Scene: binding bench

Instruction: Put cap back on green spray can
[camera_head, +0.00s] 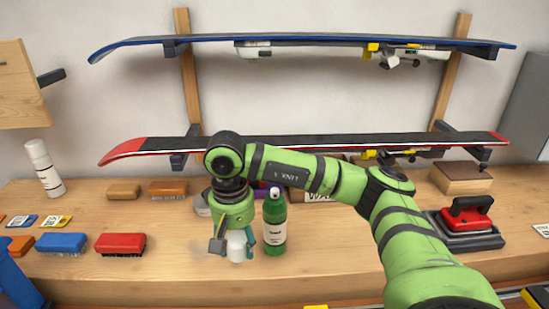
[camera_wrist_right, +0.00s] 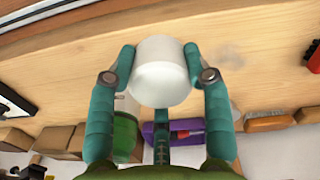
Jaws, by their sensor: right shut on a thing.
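The green spray can (camera_head: 274,228) stands upright on the bench, its top bare with a small pale nozzle showing. My right gripper (camera_head: 235,243) points down just left of the can, shut on the white cap (camera_head: 238,252). In the right wrist view the cap (camera_wrist_right: 161,78) sits between the two teal fingertips (camera_wrist_right: 158,64). The green can (camera_wrist_right: 125,132) shows there behind the left finger, partly hidden. The cap is held low, beside the can and apart from its top; whether it touches the bench I cannot tell. My left gripper is not in view.
A red-and-black ski (camera_head: 330,142) rests on wall brackets behind the can. Blue (camera_head: 60,243) and red (camera_head: 120,243) brushes lie to the left, near a white bottle (camera_head: 44,168). Bare bench lies in front of the can.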

